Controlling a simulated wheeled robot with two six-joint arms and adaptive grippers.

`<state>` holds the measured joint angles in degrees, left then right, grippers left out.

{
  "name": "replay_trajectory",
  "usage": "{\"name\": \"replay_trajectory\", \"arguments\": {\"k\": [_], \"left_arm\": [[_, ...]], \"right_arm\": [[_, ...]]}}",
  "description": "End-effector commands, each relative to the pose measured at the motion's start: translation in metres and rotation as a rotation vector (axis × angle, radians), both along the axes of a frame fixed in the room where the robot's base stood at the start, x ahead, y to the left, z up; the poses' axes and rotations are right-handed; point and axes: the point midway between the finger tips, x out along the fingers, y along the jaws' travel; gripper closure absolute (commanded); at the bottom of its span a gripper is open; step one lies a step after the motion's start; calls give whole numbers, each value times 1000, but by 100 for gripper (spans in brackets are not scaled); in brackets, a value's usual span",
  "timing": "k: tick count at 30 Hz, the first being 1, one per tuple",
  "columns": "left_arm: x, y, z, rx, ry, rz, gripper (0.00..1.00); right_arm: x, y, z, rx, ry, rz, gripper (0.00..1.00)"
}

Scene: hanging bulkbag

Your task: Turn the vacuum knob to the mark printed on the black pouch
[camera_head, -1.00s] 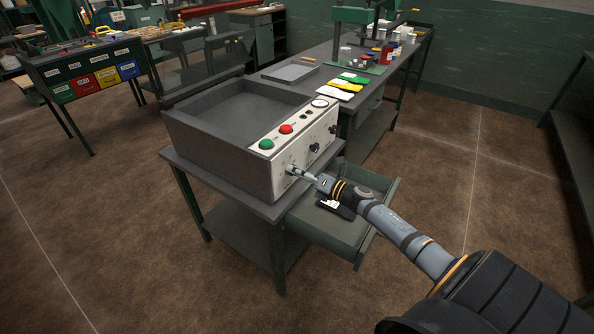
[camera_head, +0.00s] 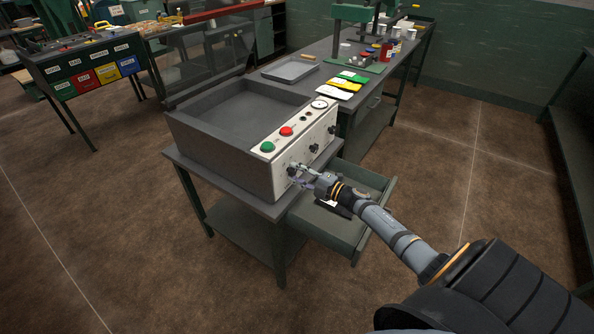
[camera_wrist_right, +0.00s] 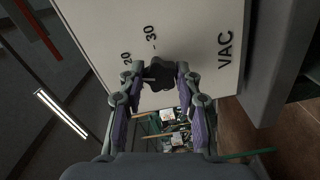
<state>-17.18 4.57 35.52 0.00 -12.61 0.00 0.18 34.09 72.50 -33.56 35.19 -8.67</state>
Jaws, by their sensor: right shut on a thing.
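The vacuum knob (camera_wrist_right: 159,74) is dark and sits on the sealer's pale front panel (camera_wrist_right: 190,35). Beside it the wrist view shows the printed numbers 20 and 30 and the letters VAC. My right gripper (camera_head: 298,171) is at the panel's lower left knob in the head view. In the wrist view its fingers (camera_wrist_right: 158,88) are closed on the knob from both sides. The black pouch (camera_head: 341,211) lies in the open drawer, mostly hidden behind my right gripper and arm; its print cannot be read. My left gripper is not in view.
The open green drawer (camera_head: 345,238) sticks out below my right arm. The grey machine (camera_head: 205,150) has green and red buttons, a gauge and other knobs. White, yellow (camera_head: 345,85) and green pouches lie on the bench behind. The floor at right is clear.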

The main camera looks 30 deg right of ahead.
Motion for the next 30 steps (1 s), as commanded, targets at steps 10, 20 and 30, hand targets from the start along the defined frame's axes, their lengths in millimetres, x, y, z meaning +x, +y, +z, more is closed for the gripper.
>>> {"name": "replay_trajectory", "arguments": {"k": [10,20,30], "left_arm": [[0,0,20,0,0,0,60],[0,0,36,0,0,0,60],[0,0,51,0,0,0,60]], "right_arm": [[0,0,2,303,128,-3,98],[0,0,2,594,247,-2,98],[0,0,0,883,367,-3,98]]}}
